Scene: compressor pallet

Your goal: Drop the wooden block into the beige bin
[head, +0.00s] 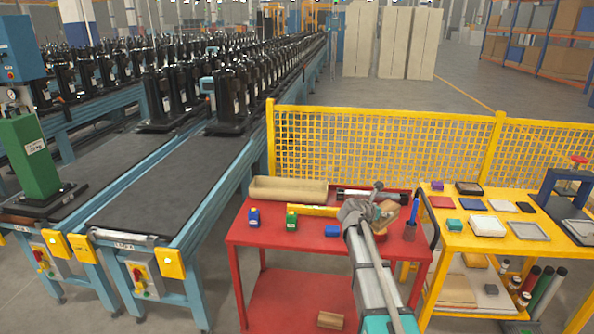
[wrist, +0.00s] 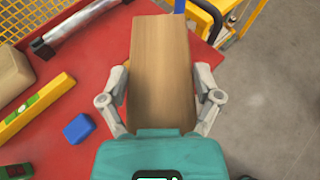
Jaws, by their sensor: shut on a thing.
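My gripper (head: 377,212) is over the right end of the red table. It is shut on a wooden block (head: 389,210), with one finger on each long side in the wrist view (wrist: 160,92). The block (wrist: 160,50) is light brown and points away from my wrist. The beige bin (head: 288,190) is a long low box at the back left of the red table, to the left of my gripper. Part of it shows at the left edge of the wrist view (wrist: 12,75). The bin's inside is hard to see.
A yellow level (head: 312,211), a blue block (head: 332,231), blue and green bottles and a blue upright tool (head: 411,218) are on the red table (head: 275,236). A dark and silver cylinder (head: 365,195) lies behind. A yellow mesh fence (head: 385,145) stands beyond.

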